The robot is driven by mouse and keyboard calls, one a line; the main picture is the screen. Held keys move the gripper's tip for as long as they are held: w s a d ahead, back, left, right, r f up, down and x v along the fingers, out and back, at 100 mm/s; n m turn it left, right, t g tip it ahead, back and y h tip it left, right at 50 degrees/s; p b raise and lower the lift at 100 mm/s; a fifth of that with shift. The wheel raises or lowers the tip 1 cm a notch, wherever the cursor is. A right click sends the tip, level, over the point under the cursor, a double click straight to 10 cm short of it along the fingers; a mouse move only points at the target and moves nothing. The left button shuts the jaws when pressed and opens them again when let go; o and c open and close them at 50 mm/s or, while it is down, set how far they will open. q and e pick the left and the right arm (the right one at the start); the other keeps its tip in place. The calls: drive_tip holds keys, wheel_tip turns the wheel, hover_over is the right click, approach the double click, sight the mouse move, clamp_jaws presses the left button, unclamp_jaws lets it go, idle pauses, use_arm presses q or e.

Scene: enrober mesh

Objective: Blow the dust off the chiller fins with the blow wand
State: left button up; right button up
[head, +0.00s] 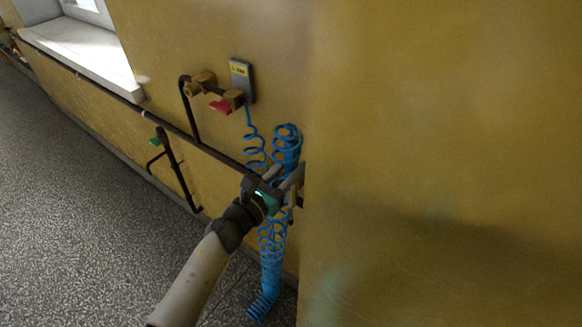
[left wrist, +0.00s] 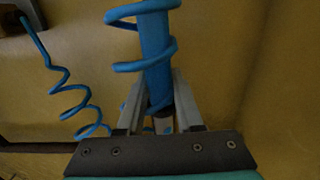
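A blue coiled hose (head: 272,240) hangs against the yellow wall below a valve. My left gripper (head: 284,178) is at the hose, by the wall corner, its two fingers apart. In the left wrist view a thick blue upright cylinder (left wrist: 156,45), with blue coils around it, stands between the fingers of my left gripper (left wrist: 158,95). It looks like the wand's handle, but I cannot be sure. A short grey piece (left wrist: 163,126) shows at its lower end. The fingers do not clearly press on it. No chiller fins show. My right gripper is out of view.
A red-handled valve (head: 226,105) and a grey box (head: 242,80) are on the wall above the hose. A dark pipe (head: 180,133) runs along the wall. A yellow wall face (head: 440,150) fills the right side. The speckled floor (head: 75,220) is clear at left.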

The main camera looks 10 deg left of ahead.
use_arm(q)
clamp_jaws()
drive_tip(key=shift+r, duration=0.1)
idle(0.3)
drive_tip(key=shift+r+p, duration=0.55)
drive_tip(key=shift+r, duration=0.25)
wheel_tip(320, 180, up, 50)
drive_tip(key=p, duration=2.3)
drive_tip(key=shift+r+p, duration=0.2)
drive_tip(key=shift+p, duration=0.15)
drive_tip(key=shift+f, duration=0.15)
